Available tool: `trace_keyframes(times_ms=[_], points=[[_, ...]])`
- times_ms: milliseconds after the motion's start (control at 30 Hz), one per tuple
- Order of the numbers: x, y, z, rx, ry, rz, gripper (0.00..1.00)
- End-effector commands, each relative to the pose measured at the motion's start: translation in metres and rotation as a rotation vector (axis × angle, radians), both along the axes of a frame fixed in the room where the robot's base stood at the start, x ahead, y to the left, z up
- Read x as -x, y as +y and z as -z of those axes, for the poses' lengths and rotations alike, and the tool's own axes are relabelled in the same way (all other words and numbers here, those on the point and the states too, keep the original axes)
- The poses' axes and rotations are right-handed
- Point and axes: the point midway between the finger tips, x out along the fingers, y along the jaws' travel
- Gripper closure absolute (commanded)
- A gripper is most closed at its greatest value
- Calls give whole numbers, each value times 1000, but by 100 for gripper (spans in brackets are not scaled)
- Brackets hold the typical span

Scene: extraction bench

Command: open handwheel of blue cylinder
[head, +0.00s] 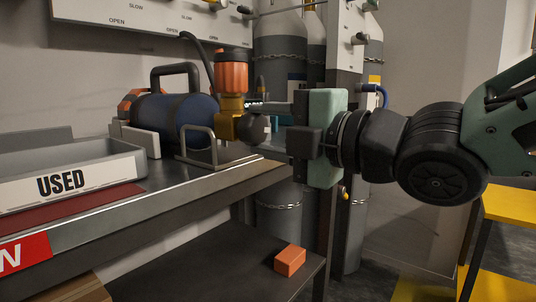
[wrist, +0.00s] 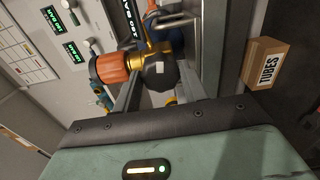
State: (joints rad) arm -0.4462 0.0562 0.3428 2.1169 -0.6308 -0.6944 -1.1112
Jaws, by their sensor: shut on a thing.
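The blue cylinder (head: 178,115) lies on its side on the metal bench, with a black carrying handle above it. At its right end is a brass valve (head: 230,122) with an orange cap on top. A dark, rounded handwheel (head: 257,129) sticks out from the valve toward my gripper (head: 268,122). My gripper reaches in from the right, level with the valve, and is shut on the handwheel. In the wrist view the dark handwheel (wrist: 160,75) sits between the two fingers, with the orange cap (wrist: 111,68) to its left. The fingers partly hide the handwheel in the head view.
A grey metal guard loop (head: 198,146) stands in front of the valve. A white tray (head: 75,180) marked USED is on the bench at left. Tall chained grey cylinders (head: 281,40) stand behind. An orange block (head: 290,260) lies on the lower shelf.

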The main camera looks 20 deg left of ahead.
Motion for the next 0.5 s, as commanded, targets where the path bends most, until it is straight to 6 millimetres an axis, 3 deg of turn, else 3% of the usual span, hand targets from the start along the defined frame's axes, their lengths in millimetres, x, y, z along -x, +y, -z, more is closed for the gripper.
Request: trace_keyframes(times_ms=[500], points=[[0, 0, 2, 71, -161, 0, 80]])
